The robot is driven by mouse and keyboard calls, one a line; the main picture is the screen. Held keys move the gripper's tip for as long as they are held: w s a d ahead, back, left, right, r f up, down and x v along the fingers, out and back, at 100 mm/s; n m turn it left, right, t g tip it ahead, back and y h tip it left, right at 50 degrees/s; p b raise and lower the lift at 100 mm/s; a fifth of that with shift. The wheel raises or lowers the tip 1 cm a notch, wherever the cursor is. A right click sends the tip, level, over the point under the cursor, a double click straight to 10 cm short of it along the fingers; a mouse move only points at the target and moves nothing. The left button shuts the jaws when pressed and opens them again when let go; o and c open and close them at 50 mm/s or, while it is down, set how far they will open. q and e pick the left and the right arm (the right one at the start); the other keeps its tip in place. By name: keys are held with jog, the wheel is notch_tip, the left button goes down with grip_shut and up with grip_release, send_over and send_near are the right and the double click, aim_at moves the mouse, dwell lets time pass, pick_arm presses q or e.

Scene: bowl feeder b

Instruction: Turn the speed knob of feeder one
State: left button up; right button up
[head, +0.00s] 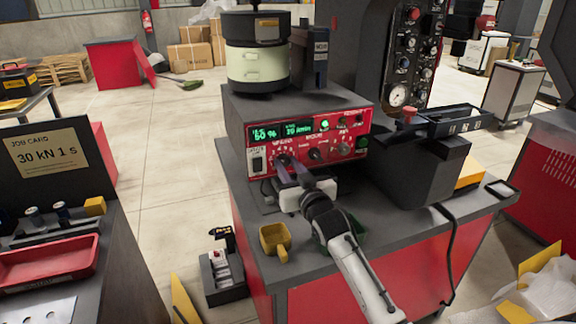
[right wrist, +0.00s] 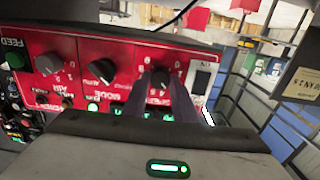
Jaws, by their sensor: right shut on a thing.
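The feeder's control box has a red front panel (head: 310,138) with green lit digits and a row of knobs. The speed knob (right wrist: 161,76) is a dark round knob at the switch end of that row in the right wrist view, where the panel appears upside down. My right gripper (head: 285,161) reaches the panel from the front. In the right wrist view its two dark fingers (right wrist: 162,84) are shut on this knob, one on each side. The fingers hide most of the knob in the head view. My left gripper is not in view.
Two more knobs (right wrist: 100,71) and a green button (right wrist: 14,61) sit beside it on the panel. The bowl feeder (head: 257,65) stands on top of the box. A yellow cup (head: 275,240) stands at the bench's front edge. A dark machine (head: 420,165) stands to the right.

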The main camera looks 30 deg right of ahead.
dwell(0.3)
jog(key=o, duration=1)
jog(key=shift+o, duration=0.2)
jog(key=v, duration=1)
jog(key=shift+s+b, duration=0.2)
jog(key=shift+b, duration=0.1)
